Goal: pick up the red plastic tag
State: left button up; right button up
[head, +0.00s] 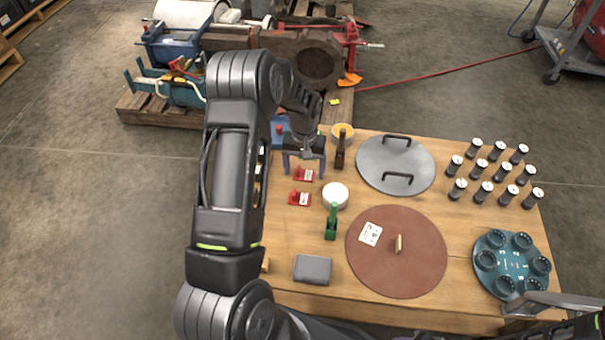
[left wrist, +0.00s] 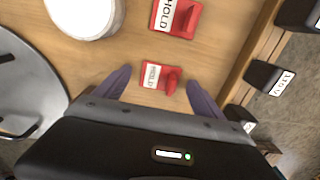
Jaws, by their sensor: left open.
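Two red plastic tags with white HOLD labels lie on the wooden table. One tag (head: 303,174) lies beneath my left gripper (head: 304,172). The other tag (head: 299,198) lies a little nearer to me. In the left wrist view, the first tag (left wrist: 160,76) sits between the two spread purple fingers of my left gripper (left wrist: 158,77), and the second tag (left wrist: 176,17) lies beyond the fingertips. The left gripper is open and holds nothing. I cannot tell how high the fingertips are above the table. My right gripper does not show.
A brown upright tool (head: 341,147) is right of the gripper. A grey lid (head: 395,164), a brown disc (head: 396,251) and several black cylinders (head: 486,190) fill the right side.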

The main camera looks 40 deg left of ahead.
aim_at(304, 175)
pick_arm(q)
jog(key=c, duration=1.4)
jog(key=shift+r, duration=0.1)
jog(key=shift+c, duration=0.2)
notch_tip(304, 175, up, 10)
jog(key=p, duration=0.2)
dwell(0.3)
